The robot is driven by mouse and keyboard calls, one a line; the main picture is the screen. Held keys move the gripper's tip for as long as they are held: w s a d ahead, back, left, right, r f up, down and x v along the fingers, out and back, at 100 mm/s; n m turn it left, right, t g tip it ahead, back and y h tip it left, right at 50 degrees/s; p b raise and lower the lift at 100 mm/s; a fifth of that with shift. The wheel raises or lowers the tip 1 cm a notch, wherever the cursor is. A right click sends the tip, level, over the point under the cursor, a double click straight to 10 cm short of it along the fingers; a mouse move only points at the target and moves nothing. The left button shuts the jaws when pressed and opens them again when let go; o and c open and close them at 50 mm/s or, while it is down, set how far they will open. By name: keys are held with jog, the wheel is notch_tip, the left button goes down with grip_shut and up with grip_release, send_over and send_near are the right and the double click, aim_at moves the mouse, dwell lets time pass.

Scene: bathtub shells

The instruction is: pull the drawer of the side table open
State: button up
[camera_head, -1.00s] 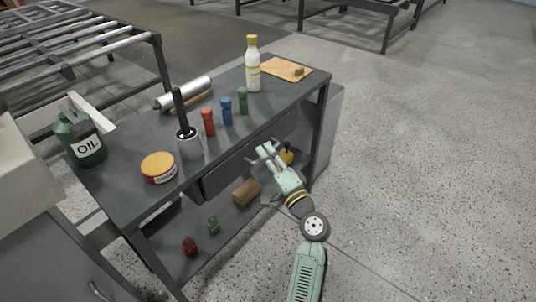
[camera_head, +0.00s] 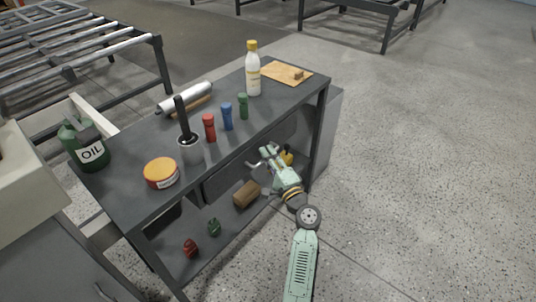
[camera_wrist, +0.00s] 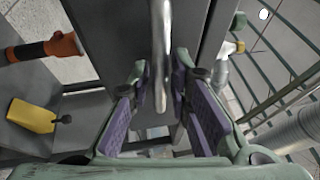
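The side table (camera_head: 121,190) is dark grey, with a drawer (camera_head: 217,183) under its top. The drawer front is dark grey and faces my arm; it looks shut, though my gripper hides part of it. The drawer's handle (camera_wrist: 160,40) is a shiny metal bar in the wrist view. My gripper (camera_head: 266,158) is at the drawer front. In the wrist view, the fingers of my gripper (camera_wrist: 161,75) with purple pads stand apart on either side of the bar, with gaps showing; the bar's end lies between them.
A wooden block (camera_head: 246,194) lies on the lower shelf. Speckled floor (camera_head: 420,180) right of the table is free.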

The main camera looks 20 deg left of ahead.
jog(key=shift+c, duration=0.5)
grip_shut()
dwell(0.3)
